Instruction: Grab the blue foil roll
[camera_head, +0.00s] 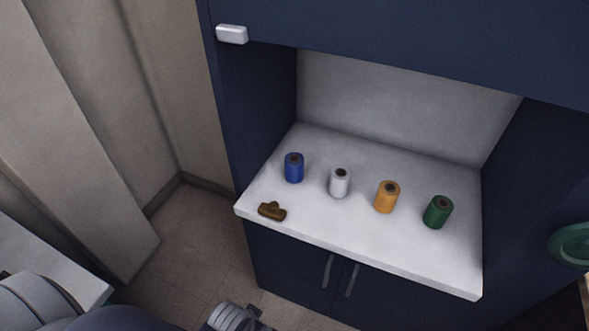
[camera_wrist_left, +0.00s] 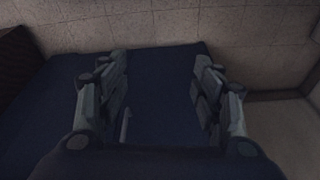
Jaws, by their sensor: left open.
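The blue foil roll (camera_head: 294,168) stands upright at the left of the white counter (camera_head: 350,245), inside the dark blue cabinet's open niche. In the left wrist view my left gripper (camera_wrist_left: 163,95) is open and empty, its two fingers wide apart, with a dark blue surface beyond them. The roll is not in that view. In the head view part of my arm shows at the bottom edge, below the counter and away from the roll; the fingertips cannot be made out there. My right gripper is not seen.
A white roll (camera_head: 339,183), an orange roll (camera_head: 386,197) and a green roll (camera_head: 437,212) stand in a row right of the blue one. A brown object (camera_head: 272,211) lies near the counter's front left edge. Cabinet walls enclose the niche's sides.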

